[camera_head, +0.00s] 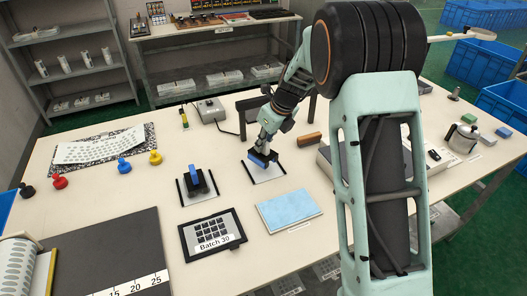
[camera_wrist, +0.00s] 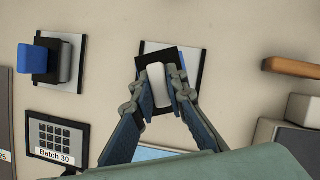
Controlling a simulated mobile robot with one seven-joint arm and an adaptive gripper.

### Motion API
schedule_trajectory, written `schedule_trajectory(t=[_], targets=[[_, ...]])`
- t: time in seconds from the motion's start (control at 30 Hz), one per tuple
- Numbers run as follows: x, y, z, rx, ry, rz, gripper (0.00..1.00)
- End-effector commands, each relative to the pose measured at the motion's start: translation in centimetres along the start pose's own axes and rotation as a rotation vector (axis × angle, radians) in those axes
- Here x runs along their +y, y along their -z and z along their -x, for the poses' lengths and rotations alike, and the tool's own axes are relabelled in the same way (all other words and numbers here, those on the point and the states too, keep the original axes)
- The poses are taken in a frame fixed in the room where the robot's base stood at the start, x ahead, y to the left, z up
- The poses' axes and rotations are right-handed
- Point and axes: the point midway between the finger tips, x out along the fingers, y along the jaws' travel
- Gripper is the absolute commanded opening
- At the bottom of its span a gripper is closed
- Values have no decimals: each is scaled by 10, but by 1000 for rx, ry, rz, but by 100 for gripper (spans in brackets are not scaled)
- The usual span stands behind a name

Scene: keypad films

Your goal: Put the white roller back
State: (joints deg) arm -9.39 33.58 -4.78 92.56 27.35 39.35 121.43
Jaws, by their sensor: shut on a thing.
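The white roller (camera_wrist: 156,78) shows in the wrist view as a white, rounded, upright bar between my fingers. My gripper (camera_wrist: 162,95) is shut on it. Below it is a holder (camera_wrist: 144,68) with black parts on a white plate, seen in the head view as a white plate with dark rails (camera_head: 268,174). My gripper (camera_head: 263,160) is right over this plate in the head view, where its fingers hide the roller. I cannot tell whether the roller touches the holder.
A blue-handled tool (camera_head: 195,178) stands in a similar holder to the left. The black-framed "Batch 30" keypad panel (camera_head: 212,233) and a light blue pad (camera_head: 289,210) lie nearer. An orange-brown block (camera_head: 309,139) lies to the right. Coloured knobs (camera_head: 155,158) stand further left.

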Motion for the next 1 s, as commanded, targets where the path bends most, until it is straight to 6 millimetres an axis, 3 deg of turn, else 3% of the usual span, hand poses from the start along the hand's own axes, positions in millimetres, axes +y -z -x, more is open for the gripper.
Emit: schedule_trajectory(t=[0.37,1.0], targets=[[-6,11,-35,0,0,-1,0],[-4,17,-49,3,-2,-1,0]])
